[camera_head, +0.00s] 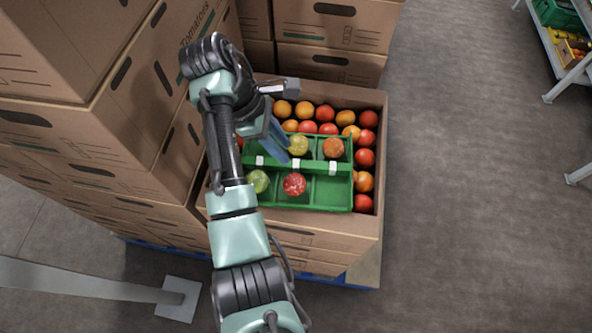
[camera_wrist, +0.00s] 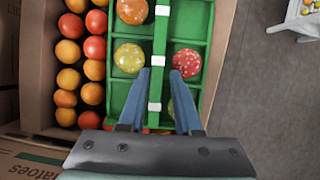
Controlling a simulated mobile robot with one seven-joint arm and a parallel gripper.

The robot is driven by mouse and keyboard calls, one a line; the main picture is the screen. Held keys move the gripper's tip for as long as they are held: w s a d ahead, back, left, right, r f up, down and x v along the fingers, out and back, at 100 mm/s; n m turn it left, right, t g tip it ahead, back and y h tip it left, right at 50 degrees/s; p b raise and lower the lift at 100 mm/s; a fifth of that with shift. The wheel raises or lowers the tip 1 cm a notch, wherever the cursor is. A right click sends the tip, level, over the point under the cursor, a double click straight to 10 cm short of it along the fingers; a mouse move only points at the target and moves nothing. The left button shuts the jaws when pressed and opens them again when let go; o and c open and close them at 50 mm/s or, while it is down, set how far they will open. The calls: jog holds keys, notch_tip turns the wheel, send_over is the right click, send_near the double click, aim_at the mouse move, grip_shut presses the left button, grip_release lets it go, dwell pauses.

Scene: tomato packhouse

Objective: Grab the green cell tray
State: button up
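The green cell tray (camera_head: 326,192) lies in an open cardboard box, on top of loose tomatoes. It has two rows of cells along a raised middle ridge with white tabs. It holds a yellow tomato (camera_head: 298,145), an orange one (camera_head: 333,148), a speckled red one (camera_head: 294,184) and a green-yellow one (camera_head: 259,181). The front right cell is empty. My gripper (camera_head: 284,150) is over the tray's left part and hides some of it. In the wrist view my gripper (camera_wrist: 160,73) is open, its blue fingers on either side of the tray's ridge (camera_wrist: 158,48). Contact cannot be told.
Loose red and orange tomatoes (camera_head: 366,158) fill the box (camera_head: 371,226) behind and right of the tray. Tall stacked cartons (camera_head: 150,90) stand close on the left, with more cartons (camera_head: 335,30) behind. Open floor (camera_head: 470,200) lies right; a shelf (camera_head: 565,60) stands far right.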

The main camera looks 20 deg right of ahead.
aim_at(295, 163)
jog(key=shift+b+x, duration=0.9)
jog(key=shift+x, duration=0.65)
jog(key=x, duration=0.3)
jog(key=shift+f, duration=0.4)
jog(key=shift+w, duration=0.1)
grip_shut()
